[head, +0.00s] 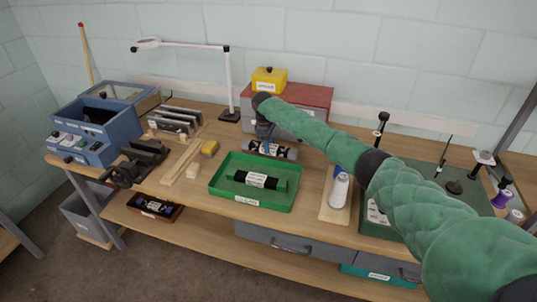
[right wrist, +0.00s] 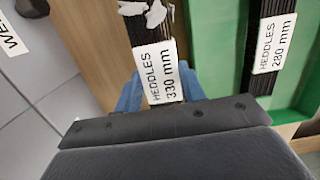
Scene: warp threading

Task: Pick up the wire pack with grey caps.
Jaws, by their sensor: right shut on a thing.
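A dark wire pack labelled HEDDLES 330 mm (head: 283,153) with light grey ends is behind the green tray. My right gripper (head: 265,143) comes down on it from above and is shut on it. In the right wrist view the pack's label (right wrist: 162,73) shows between the blue fingers, which are partly hidden by the gripper body. I cannot tell whether the pack is clear of the bench. A second black pack labelled HEDDLES 280 mm (head: 255,180), with dark green ends, lies in the green tray (head: 225,200). My left gripper is not in view.
A blue machine (head: 90,125) and a black clamp-like device (head: 140,160) stand at the left.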

